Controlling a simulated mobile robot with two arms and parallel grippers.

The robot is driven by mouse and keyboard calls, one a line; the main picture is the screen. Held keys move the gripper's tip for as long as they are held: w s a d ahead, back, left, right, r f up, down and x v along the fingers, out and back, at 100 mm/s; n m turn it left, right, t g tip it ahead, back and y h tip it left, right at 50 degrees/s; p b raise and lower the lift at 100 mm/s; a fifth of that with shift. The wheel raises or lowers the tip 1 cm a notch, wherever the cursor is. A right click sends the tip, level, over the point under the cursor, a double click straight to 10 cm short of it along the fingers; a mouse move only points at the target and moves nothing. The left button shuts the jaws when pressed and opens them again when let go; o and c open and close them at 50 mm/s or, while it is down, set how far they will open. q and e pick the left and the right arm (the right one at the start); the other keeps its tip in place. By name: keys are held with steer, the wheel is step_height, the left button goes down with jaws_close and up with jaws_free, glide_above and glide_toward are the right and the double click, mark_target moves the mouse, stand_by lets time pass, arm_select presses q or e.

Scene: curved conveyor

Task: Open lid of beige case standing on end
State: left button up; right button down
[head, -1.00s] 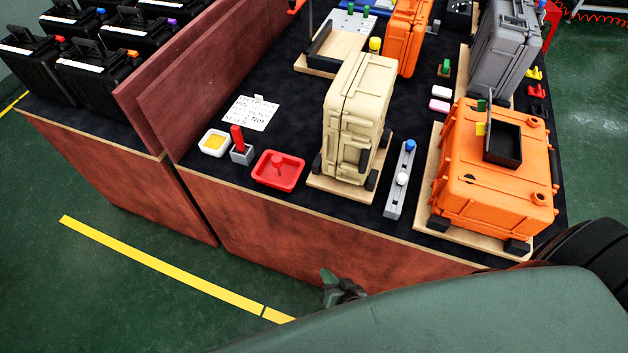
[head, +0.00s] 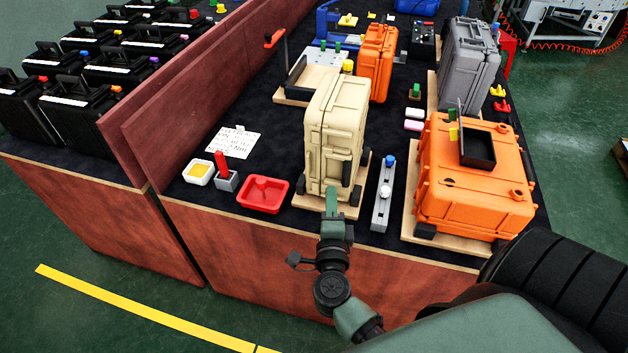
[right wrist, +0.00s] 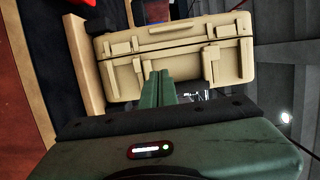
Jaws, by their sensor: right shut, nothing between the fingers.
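The beige case (head: 335,135) stands on end on a small wooden board (head: 328,204) near the table's front edge. Its lid seam runs upright and the lid is closed. In the right wrist view the case (right wrist: 190,52) lies sideways in the picture, with its latches and handle side facing the camera. My right gripper (head: 332,192) is shut and empty, in front of the lower part of the case; its fingers (right wrist: 158,78) overlap the case in the right wrist view. I cannot tell whether they touch it. My left gripper is not in view.
A grey rail with knobs (head: 383,195) and an orange case (head: 475,185) stand to the right. A red tray (head: 263,193), a small grey block with a red peg (head: 226,178) and a white dish (head: 198,172) lie to the left. An orange case (head: 377,62) stands behind.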

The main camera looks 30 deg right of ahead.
mark_target(315, 173)
steer(key=x, duration=0.3)
steer(key=shift+w+d+r, duration=0.2)
steer(key=shift+w, duration=0.15)
steer(key=shift+w+a+f+p, duration=0.15)
steer(key=shift+w+a+p, duration=0.15)
steer(key=shift+w+a, duration=0.6)
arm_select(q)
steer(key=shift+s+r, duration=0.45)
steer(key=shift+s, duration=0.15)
arm_select(e)
steer(key=shift+w+a, duration=0.4)
steer(key=shift+w, duration=0.2)
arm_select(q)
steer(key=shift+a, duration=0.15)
arm_select(e)
steer(key=shift+w, duration=0.1)
